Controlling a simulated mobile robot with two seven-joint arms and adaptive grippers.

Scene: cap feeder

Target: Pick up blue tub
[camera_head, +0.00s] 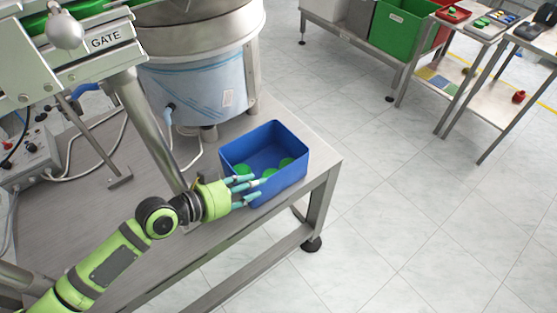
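The blue tub (287,184) stands upright on the metal table's right end, with a few green caps (268,172) on its floor. My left gripper (254,188) reaches in from the left, at the tub's near left corner. Its teal fingers are spread apart, and in the picture they overlap the near left rim and wall. I cannot tell whether they touch the tub or whether the wall lies between them. Part of the near left wall is hidden behind the fingers. My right gripper is not in view.
A metal bowl feeder (205,75) stands close behind the tub, and a slanted post (150,130) rises left of it. The table (85,210) has bare room at the left. Benches with a green bin (400,30) stand far right across open floor.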

